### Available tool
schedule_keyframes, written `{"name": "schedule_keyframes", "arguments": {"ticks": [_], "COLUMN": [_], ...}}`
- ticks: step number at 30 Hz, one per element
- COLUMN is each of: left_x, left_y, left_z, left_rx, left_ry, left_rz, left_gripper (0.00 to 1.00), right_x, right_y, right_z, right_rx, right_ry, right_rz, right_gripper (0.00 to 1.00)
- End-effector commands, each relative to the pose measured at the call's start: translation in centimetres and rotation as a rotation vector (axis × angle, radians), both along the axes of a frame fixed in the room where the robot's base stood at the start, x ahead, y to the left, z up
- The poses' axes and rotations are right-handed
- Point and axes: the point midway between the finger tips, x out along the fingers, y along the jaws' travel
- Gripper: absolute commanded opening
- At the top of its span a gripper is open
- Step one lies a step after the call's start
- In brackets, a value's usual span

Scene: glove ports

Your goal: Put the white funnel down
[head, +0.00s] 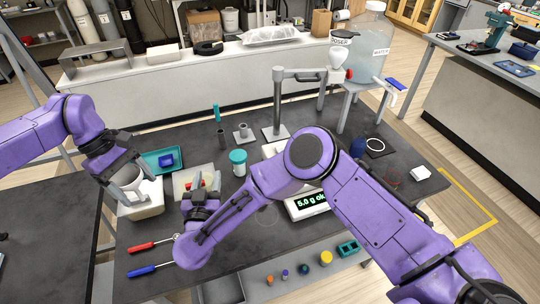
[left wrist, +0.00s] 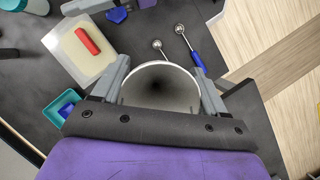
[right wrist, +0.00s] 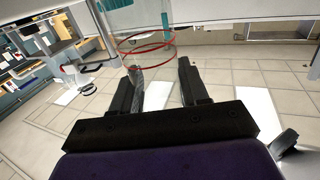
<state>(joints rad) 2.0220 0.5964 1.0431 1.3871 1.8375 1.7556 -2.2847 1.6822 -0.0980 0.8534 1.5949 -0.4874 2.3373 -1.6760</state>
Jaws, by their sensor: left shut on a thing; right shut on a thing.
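The white funnel (head: 130,179) is between the fingers of my left gripper (head: 124,178), which is shut on it. In the left wrist view the funnel (left wrist: 160,85) shows its round mouth and dark inside, with a finger on each side. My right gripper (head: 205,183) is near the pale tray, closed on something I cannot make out. In the right wrist view a clear shape with red rings (right wrist: 147,45) shows beyond its fingers (right wrist: 158,78).
A teal tray (head: 150,158) with a blue piece and a pale tray (head: 180,188) with a red piece lie close by. Red-handled (head: 143,246) and blue-handled (head: 150,268) spoons lie at the front left. A teal-lidded jar (head: 238,163) and a stand (head: 276,105) are behind.

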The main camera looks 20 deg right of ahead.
Motion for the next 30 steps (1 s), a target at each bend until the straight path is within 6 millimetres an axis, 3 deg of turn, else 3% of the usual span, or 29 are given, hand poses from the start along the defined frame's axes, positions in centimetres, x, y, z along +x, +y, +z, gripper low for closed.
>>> {"name": "schedule_keyframes", "arguments": {"ticks": [6,13,24,30], "left_x": [5.2,8.4,9.5,9.0], "left_y": [-6.5,-13.8,-25.7,-28.9], "left_z": [-0.8,-1.5,-4.4,-6.2], "left_rx": [-0.002,0.000,0.001,-0.002], "left_ry": [0.007,0.010,0.022,0.027], "left_rz": [0.508,1.034,1.932,2.278], "left_gripper": [0.44,0.44,0.44,0.44], "right_x": [0.0,0.0,0.0,0.0], "right_y": [0.0,0.0,0.0,0.0], "right_z": [0.0,0.0,0.0,0.0], "right_rx": [0.000,0.000,0.000,0.000], "right_ry": [0.000,0.000,0.000,0.000], "right_rz": [0.000,0.000,0.000,0.000], "right_gripper": [0.13,0.13,0.13,0.13]}}
